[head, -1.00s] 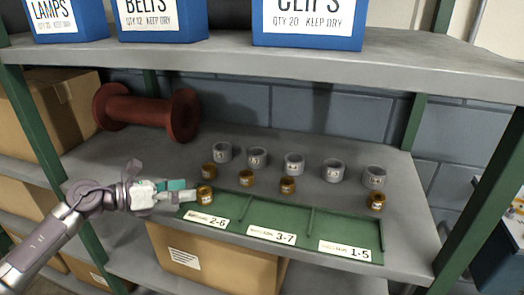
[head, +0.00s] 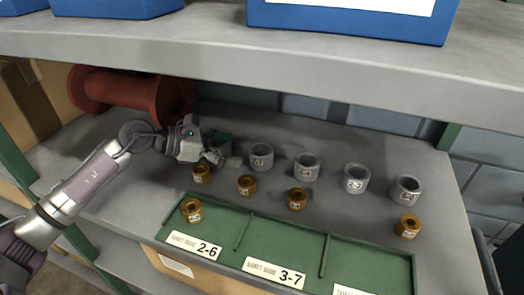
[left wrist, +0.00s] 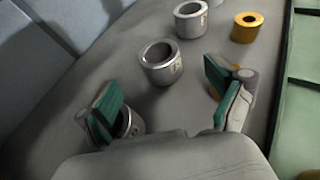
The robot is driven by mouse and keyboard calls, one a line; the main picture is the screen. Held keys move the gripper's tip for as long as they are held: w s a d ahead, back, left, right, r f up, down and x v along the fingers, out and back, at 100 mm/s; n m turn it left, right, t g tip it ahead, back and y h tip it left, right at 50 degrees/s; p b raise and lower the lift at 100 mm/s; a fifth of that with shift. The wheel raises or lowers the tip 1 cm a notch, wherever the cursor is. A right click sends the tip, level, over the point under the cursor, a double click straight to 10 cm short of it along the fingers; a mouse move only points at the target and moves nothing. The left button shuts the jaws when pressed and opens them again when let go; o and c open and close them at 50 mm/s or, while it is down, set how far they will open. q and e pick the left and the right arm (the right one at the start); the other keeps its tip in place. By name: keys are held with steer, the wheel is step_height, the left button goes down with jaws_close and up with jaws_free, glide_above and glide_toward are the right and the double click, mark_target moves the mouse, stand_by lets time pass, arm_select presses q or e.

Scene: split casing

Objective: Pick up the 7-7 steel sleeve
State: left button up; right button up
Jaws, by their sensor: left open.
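Several grey steel sleeves stand in a row on the shelf, among them sleeves (head: 261,156), (head: 306,167), (head: 355,178) and (head: 405,189). Their small labels are too blurred for me to tell which is 7-7. My left gripper (head: 222,152) is open at the left end of this row and hides the leftmost steel sleeve in the head view. In the left wrist view that sleeve (left wrist: 130,125) shows partly behind the left finger of my gripper (left wrist: 165,105). Another steel sleeve (left wrist: 161,66) stands ahead, clear of both fingers. My right gripper is out of view.
Brass sleeves (head: 246,185) stand in front of the steel row; one is partly behind a finger in the wrist view. Another brass sleeve (head: 192,211) is in the 2-6 compartment of the green tray (head: 283,237). A red spool (head: 128,88) lies behind. The upper shelf (head: 330,68) overhangs.

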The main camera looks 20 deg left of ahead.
mark_target(269, 152)
arm_select(q)
steer(key=x, duration=0.2)
steer(key=shift+w+d+f, duration=0.15)
steer(key=shift+w+d, duration=0.05)
steer(key=shift+w, duration=0.15)
steer(key=shift+p+x, duration=0.75)
steer(key=shift+x, duration=0.2)
steer(key=p+x, duration=0.1)
steer(key=x, duration=0.2)
steer(key=shift+w+d+f, duration=0.1)
steer(key=shift+d+f, duration=0.05)
steer(key=shift+d, duration=0.05)
steer(key=shift+w+d+f, duration=0.1)
steer(key=shift+d+f, duration=0.05)
steer(key=shift+c, duration=0.9)
jaws_close()
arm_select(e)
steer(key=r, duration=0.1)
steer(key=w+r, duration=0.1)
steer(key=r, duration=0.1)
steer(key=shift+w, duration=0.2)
